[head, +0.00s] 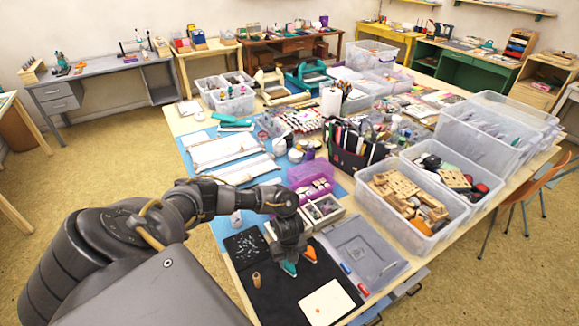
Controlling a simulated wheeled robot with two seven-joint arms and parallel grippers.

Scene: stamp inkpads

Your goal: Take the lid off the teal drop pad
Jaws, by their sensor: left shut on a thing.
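The teal drop pad (289,268) is on the black mat (275,300) on the near part of the table, with only its lower, pointed part showing. My left gripper (289,258) is right above it, pointing down, and is shut on its upper part. The fingers hide most of the pad, so I cannot tell lid from base or see a gap between them. An orange drop pad (310,254) lies just to the right of the gripper, apart from the teal one. My right gripper is not in view.
A cream card (326,303) and a small wooden peg (256,280) are on the mat. A grey tray (362,249) with red and blue markers lies to the right. A divided box (324,209) stands behind the gripper. Bins of wooden stamps (408,203) crowd the right side.

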